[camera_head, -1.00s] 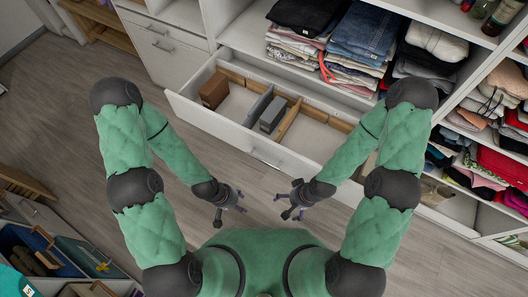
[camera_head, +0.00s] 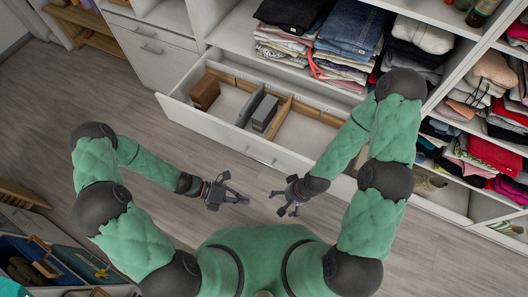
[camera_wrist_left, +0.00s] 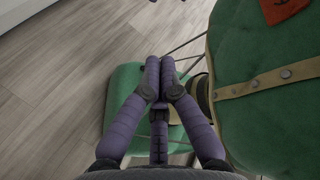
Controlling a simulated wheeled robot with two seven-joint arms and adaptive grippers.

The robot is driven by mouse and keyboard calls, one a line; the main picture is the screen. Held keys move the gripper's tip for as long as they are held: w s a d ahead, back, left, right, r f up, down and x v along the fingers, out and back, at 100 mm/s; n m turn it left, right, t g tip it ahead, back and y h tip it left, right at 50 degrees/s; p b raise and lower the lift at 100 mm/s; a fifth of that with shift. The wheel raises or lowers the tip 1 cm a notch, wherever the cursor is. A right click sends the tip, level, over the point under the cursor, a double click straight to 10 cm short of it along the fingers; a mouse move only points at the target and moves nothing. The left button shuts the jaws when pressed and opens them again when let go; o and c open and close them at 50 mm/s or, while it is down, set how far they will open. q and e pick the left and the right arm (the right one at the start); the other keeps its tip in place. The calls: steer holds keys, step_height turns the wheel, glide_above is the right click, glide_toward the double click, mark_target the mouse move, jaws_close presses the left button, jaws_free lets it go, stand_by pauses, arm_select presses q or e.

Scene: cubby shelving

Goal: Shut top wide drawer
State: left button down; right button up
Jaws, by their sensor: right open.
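The wide white drawer (camera_head: 215,128) is pulled out from the shelving, below the clothes shelf. Its front panel faces me, with a slim handle (camera_head: 261,157) near the middle. Inside are wooden dividers, a brown box (camera_head: 205,92) and a grey box (camera_head: 264,113). My left gripper (camera_head: 244,199) hangs in front of the drawer, clear of it. In the left wrist view its purple fingers (camera_wrist_left: 160,62) lie close together with nothing visible between them; their opening is unclear. My right gripper (camera_head: 275,203) is open and empty, near the drawer front but apart from it. My right forearm hides the drawer's right end.
Folded clothes (camera_head: 350,35) fill the shelf above the drawer. A closed cabinet (camera_head: 150,45) stands left of it. Clothes cubbies (camera_head: 480,120) stand at the right. Open containers (camera_head: 50,255) lie at the lower left. The floor (camera_head: 100,110) left of the drawer is clear.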

arm_select(q)
steer(key=w+a+r+n+t+h, duration=0.35)
steer(key=w+r+n+t, duration=0.3)
steer(key=w+n, duration=0.45)
steer(key=b, duration=0.2)
glide_toward(276, 149)
steer(key=s+d+f, duration=0.2)
steer(key=d, duration=0.2)
steer(key=w+b, duration=0.1)
steer(key=w+d+t+h, duration=0.1)
steer(key=w, duration=0.1)
steer(key=shift+r+n+b, duration=0.25)
steer(key=shift+n+b, duration=0.05)
steer(key=shift+b, duration=0.05)
